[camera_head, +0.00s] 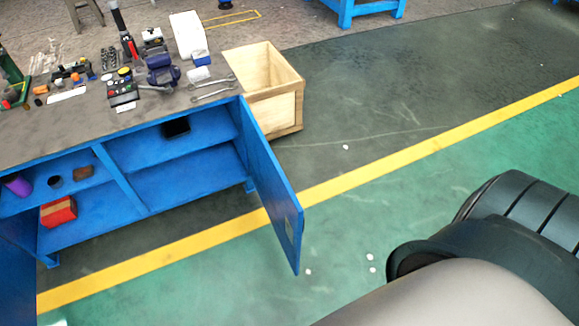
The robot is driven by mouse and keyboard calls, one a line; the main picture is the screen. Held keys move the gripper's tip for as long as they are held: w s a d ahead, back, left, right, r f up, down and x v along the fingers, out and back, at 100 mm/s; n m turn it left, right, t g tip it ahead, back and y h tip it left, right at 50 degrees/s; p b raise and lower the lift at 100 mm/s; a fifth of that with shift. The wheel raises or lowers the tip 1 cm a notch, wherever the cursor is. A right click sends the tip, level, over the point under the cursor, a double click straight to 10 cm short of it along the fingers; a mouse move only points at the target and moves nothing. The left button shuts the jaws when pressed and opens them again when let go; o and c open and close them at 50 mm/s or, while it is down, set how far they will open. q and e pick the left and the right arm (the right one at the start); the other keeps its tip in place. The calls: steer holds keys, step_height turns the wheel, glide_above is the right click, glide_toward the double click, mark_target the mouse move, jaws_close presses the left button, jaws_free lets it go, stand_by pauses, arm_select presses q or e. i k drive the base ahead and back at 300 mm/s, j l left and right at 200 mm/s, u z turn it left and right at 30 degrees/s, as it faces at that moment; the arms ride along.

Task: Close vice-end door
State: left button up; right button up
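The vice-end door (268,178) is a blue panel hinged at the right end of the blue workbench (120,219). It stands wide open and swings out toward the front right over the floor. A small plate shows near its free edge. A dark blue vice (163,75) sits on the bench top near that end. Part of my arm fills the lower right, apart from the door in the picture. Neither of my grippers can be seen.
A wooden crate (285,107) stands right of the bench, behind the door. Another blue door (14,280) is open at the far left. Tools cover the grey top. A red box (59,212) is on the lower shelf. The green floor right of the door is mostly clear.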

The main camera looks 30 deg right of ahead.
mark_target(284, 210)
steer(key=l+u, duration=0.2)
steer(key=l, duration=1.5)
steer(key=i+l, duration=0.1)
steer(key=l, duration=0.2)
steer(key=i+l, duration=0.1)
steer(key=l, duration=0.15)
steer(key=k, duration=0.1)
